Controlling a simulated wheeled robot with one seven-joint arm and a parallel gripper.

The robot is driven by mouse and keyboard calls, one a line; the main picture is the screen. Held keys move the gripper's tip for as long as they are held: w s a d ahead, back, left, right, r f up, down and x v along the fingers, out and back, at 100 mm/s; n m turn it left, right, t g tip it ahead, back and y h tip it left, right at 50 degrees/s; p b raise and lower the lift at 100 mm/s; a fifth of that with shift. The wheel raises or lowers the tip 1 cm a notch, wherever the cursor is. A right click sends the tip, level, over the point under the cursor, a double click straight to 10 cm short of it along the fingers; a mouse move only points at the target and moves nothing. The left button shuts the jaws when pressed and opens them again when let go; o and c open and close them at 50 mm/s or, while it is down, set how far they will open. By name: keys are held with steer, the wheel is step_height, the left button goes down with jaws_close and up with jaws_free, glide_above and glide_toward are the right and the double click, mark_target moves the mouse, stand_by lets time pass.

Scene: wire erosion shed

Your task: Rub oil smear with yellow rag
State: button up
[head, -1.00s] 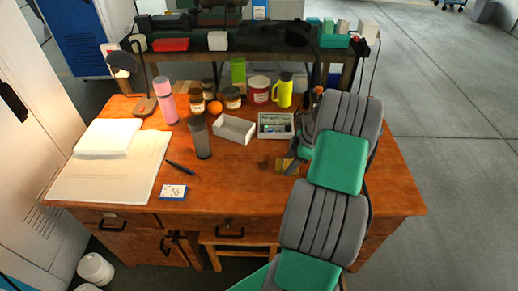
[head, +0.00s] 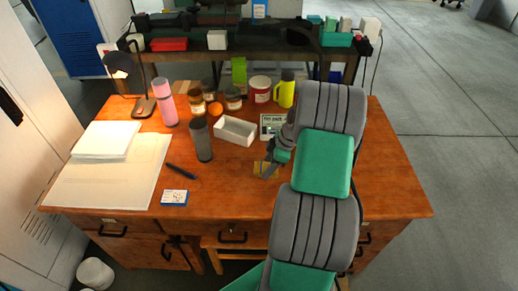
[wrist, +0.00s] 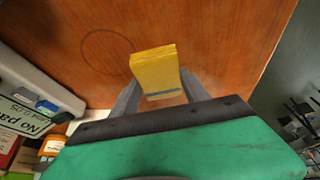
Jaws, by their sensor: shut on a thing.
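My gripper (head: 268,169) is shut on the yellow rag (head: 260,169), low at the desk top right of the middle. In the wrist view the rag (wrist: 154,70) is a folded yellow block between the two grey fingers (wrist: 160,95), its far end over the brown wood. I cannot tell whether it touches the wood. No oil smear is clearly visible now; the rag, gripper or arm may cover it. A faint dark ring (wrist: 83,52) marks the wood left of the rag in the wrist view.
A white open tray (head: 235,141) and a labelled box (head: 268,121) stand just behind the gripper. A dark tumbler (head: 201,140), a pen (head: 181,170) and a small blue-white card box (head: 174,198) are to the left. The desk's front middle (head: 225,195) is clear.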

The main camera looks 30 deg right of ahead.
steer(key=shift+w+a, duration=0.35)
steer(key=shift+a, duration=0.2)
steer(key=shift+w+a, duration=0.3)
steer(key=shift+a, duration=0.2)
step_height(320, 180, up, 3)
steer(key=shift+w+a+p, duration=0.1)
steer(key=shift+a+p, duration=0.05)
steer(key=shift+p, duration=0.5)
steer(key=shift+r+p, duration=0.4)
steer(key=shift+r, duration=0.3)
steer(key=shift+r+p, duration=0.95)
steer(key=shift+r, duration=0.9)
